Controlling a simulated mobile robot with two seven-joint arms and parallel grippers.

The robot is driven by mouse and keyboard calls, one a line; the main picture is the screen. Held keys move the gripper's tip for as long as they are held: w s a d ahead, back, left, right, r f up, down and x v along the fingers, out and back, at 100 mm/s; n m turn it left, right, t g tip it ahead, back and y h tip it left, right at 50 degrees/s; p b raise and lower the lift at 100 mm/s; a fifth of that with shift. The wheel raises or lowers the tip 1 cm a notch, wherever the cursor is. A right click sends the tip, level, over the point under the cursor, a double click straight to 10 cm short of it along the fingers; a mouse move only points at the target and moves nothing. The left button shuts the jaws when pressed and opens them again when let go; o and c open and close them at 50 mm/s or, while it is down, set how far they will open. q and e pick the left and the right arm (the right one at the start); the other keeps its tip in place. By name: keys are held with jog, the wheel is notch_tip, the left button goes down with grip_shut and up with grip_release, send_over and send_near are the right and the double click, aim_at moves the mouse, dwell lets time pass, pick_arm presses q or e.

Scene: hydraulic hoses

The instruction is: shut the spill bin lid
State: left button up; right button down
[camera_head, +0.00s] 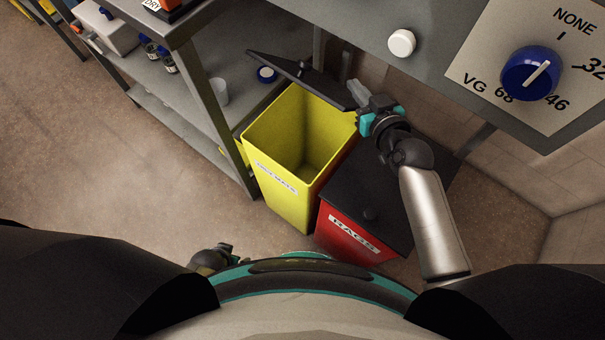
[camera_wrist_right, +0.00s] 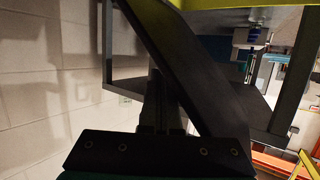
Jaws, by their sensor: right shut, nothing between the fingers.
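The yellow spill bin (camera_head: 284,188) stands open on the floor, its inside empty as far as I can see. Its black lid (camera_head: 302,78) is raised at the back edge of the bin, with a small knob on it. In the right wrist view the lid (camera_wrist_right: 185,65) is a dark slanting panel close beside the fingers. My right gripper (camera_head: 358,92) is shut and empty at the right end of the lid, by the bin's back right corner. I cannot tell whether it touches the lid. My left gripper (camera_head: 222,250) shows only partly, low by my body; its jaws are unclear.
A red bin (camera_head: 345,235) marked RAGS, with a black lid (camera_head: 375,190), stands against the yellow bin's right side. A grey shelf unit (camera_head: 215,100) is close on the left. A panel with a blue knob (camera_head: 532,73) overhangs at upper right. Floor at left is clear.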

jog(key=s+a+f, duration=0.3)
jog(key=s, duration=0.2)
jog(key=shift+s+a+f, duration=0.25)
jog(key=shift+a+f, duration=0.1)
jog(key=shift+a, duration=0.05)
dwell(0.3)
jog(key=shift+f, duration=0.1)
jog(key=f+b, duration=0.2)
jog(key=f, duration=0.1)
jog(key=s+f+b, duration=0.1)
jog(key=shift+a+f, duration=0.25)
jog(key=shift+f, duration=0.05)
dwell(0.3)
